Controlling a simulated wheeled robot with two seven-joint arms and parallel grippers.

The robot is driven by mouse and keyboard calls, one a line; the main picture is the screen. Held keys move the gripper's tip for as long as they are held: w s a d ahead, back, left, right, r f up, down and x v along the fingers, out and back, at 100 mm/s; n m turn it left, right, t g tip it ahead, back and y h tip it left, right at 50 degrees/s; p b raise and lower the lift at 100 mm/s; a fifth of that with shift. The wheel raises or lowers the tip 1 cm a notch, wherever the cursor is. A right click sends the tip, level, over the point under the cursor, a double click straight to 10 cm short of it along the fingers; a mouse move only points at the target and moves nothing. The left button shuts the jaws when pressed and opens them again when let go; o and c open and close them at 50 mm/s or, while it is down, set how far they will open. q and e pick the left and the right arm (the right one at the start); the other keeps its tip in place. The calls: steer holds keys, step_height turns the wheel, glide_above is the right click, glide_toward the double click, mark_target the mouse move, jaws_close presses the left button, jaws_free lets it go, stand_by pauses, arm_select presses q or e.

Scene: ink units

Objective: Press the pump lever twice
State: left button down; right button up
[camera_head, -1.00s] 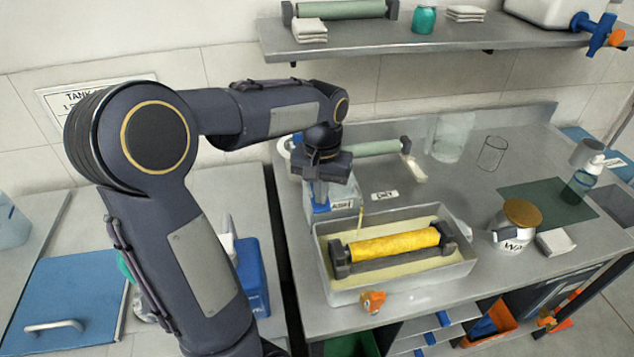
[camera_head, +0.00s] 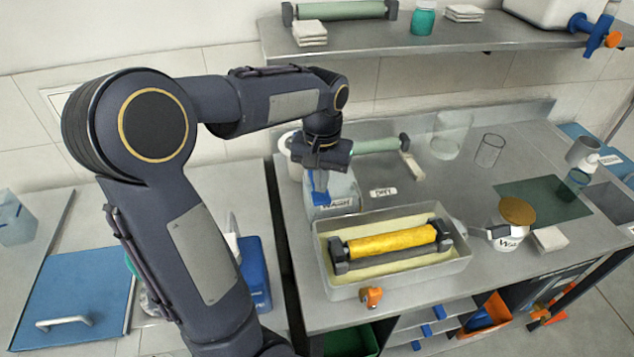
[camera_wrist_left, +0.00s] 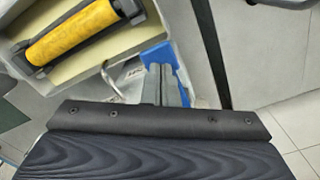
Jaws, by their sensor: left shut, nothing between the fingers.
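A translucent pump bottle (camera_head: 345,188) with a white label stands behind the tray's left end. Its blue pump lever (camera_head: 320,198) is partly hidden by my left gripper (camera_head: 318,182). The lever also shows in the left wrist view (camera_wrist_left: 157,55), right at the tips of my left fingers (camera_wrist_left: 163,82). The left fingers are shut with nothing between them and point down over the lever; I cannot tell whether they touch it. A thin curved spout (camera_wrist_left: 108,78) runs from the bottle toward the tray. My right gripper is not in view.
A grey tray (camera_head: 463,266) holds pale liquid and a yellow roller (camera_head: 392,244) on a dark frame. A white pot (camera_head: 507,240) with a brown lid stands to the right. A green roller (camera_head: 376,145) lies behind. A shelf (camera_head: 440,40) hangs above the back.

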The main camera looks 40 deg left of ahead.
arm_select(q)
step_height(320, 180, up, 6)
steer(key=p, duration=0.5)
stand_by(0.5)
steer(key=s+d+f+m+t+h, duration=0.1)
steer(key=s+d+t, duration=0.4)
steer(key=s+d, duration=0.8)
steer(key=s+m+h, duration=0.1)
steer(key=s+h, duration=0.1)
steer(key=s, duration=0.1)
steer(key=shift+s+f+m+t+h+b, duration=0.2)
steer(key=shift+f+m+t+h+b, duration=0.1)
steer(key=shift+h, duration=0.1)
